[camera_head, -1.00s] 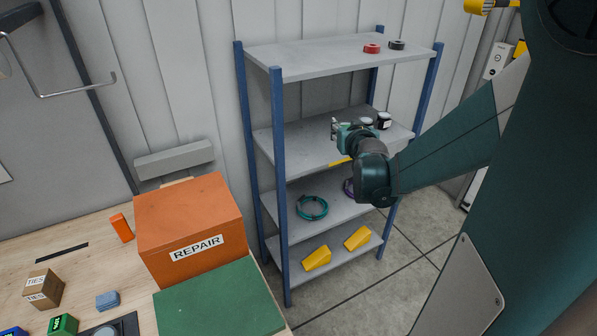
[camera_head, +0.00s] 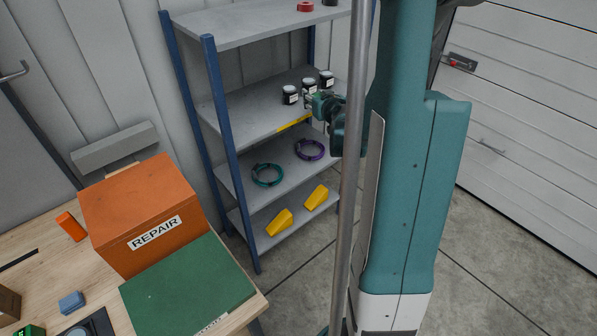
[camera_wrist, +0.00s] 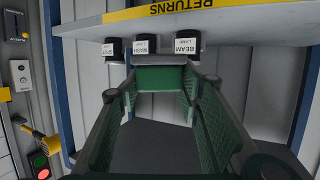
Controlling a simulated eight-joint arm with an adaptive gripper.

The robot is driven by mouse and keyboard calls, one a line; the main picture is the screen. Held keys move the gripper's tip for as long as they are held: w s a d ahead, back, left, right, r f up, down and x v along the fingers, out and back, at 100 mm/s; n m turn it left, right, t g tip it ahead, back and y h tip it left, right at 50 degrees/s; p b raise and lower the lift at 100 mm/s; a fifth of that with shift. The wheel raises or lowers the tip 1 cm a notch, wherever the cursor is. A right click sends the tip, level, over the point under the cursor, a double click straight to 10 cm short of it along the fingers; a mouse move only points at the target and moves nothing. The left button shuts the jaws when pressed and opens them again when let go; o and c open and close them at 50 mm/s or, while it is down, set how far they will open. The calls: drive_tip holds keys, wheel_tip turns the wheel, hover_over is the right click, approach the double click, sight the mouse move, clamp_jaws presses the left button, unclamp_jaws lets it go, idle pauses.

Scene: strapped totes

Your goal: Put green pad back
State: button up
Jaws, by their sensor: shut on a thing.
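My gripper (camera_head: 311,100) is at the rack's middle shelf, close in front of the dark jars. In the wrist view my gripper (camera_wrist: 160,82) has its two fingers reaching in from the lower corners, shut on a small green piece (camera_wrist: 160,78) with a grey edge, which looks like the green pad. The fingers hide its sides, and it is too small to make out in the head view. The yellow RETURNS strip (camera_wrist: 190,8) shows upside down along the shelf edge (camera_head: 293,124).
Three dark jars with white labels stand on the middle shelf: left (camera_head: 290,95), middle (camera_head: 309,87) and right (camera_head: 326,81). Lower shelves hold a teal coil (camera_head: 267,175), a purple coil (camera_head: 310,150) and two yellow wedges. A REPAIR box (camera_head: 140,215) and a large green slab (camera_head: 185,285) are on the bench.

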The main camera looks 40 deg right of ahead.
drive_tip(key=s+d+f+n+y, duration=0.1)
drive_tip(key=s+d+f+y, duration=0.15)
drive_tip(key=d+f, duration=1.45)
drive_tip(key=w+a+f+n+y+b, duration=0.4)
drive_tip(key=w+a+f+b, duration=0.2)
drive_tip(key=a+f+b, duration=0.1)
drive_tip(key=w+a+f+n+y+b, duration=0.4)
drive_tip(key=w+a+f+b, duration=0.3)
drive_tip(key=f, duration=0.5)
drive_tip(key=shift+w+a+n+y+b, duration=0.3)
drive_tip(key=shift+a+y+b, duration=0.4)
drive_tip(key=shift+a, duration=0.35)
drive_tip(key=shift+f+b, duration=0.8)
drive_tip(key=shift+f, duration=2.3)
